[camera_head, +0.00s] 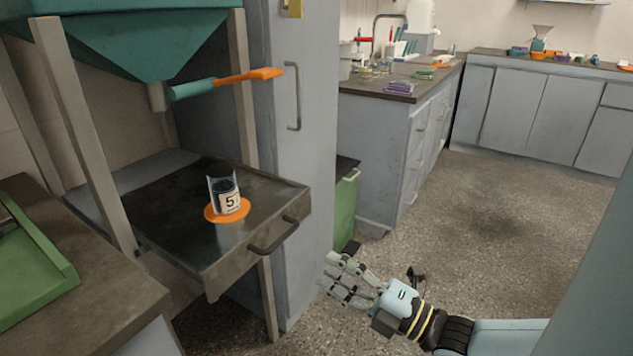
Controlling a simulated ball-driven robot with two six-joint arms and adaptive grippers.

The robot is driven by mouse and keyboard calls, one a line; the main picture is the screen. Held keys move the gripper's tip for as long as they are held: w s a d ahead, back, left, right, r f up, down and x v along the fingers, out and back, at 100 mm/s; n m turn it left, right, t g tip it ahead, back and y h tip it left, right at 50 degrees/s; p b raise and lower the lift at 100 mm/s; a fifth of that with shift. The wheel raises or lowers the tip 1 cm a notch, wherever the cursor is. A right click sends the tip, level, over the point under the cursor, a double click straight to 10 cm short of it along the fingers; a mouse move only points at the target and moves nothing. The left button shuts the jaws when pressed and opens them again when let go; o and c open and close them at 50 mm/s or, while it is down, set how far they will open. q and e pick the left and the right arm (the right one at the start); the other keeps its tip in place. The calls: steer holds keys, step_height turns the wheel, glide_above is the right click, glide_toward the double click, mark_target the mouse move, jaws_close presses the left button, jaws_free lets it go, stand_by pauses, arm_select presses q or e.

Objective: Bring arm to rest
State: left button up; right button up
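My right arm (490,335) comes in from the lower right. Its gripper (331,271) is open and empty, with its fingers pointing left. In the picture it lies over the speckled floor, to the lower right of the pulled-out metal drawer (270,190), and it appears clear of it. My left gripper is not in view.
A glass beaker (222,190) labelled 5 stands upright on an orange disc (213,215) on the drawer, under a teal hopper (150,45) with an orange-handled lever (235,79). A green tray (30,262) lies at left. Open floor (500,225) stretches right.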

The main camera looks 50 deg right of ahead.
steer(key=shift+s, duration=0.25)
stand_by(0.4)
steer(key=s+a+f+m+g+h, duration=0.1)
steer(key=s+f+m+g, duration=0.2)
steer(key=f, duration=0.6)
steer(key=s+a+f+m+g+h, duration=0.1)
steer(key=s+a+f+m+g, duration=0.2)
steer(key=f, duration=0.6)
steer(key=s+f+m+g, duration=0.2)
steer(key=f+m+g, duration=0.15)
steer(key=f, duration=0.55)
steer(key=s+a+f+m+g, duration=0.1)
steer(key=s+f+m+g, duration=0.3)
steer(key=s, duration=0.7)
steer(key=s+a+f+m+g, duration=0.2)
steer(key=s+f+m+g, duration=0.3)
steer(key=s, duration=0.6)
steer(key=shift+f+g, duration=0.65)
steer(key=shift+f, duration=0.1)
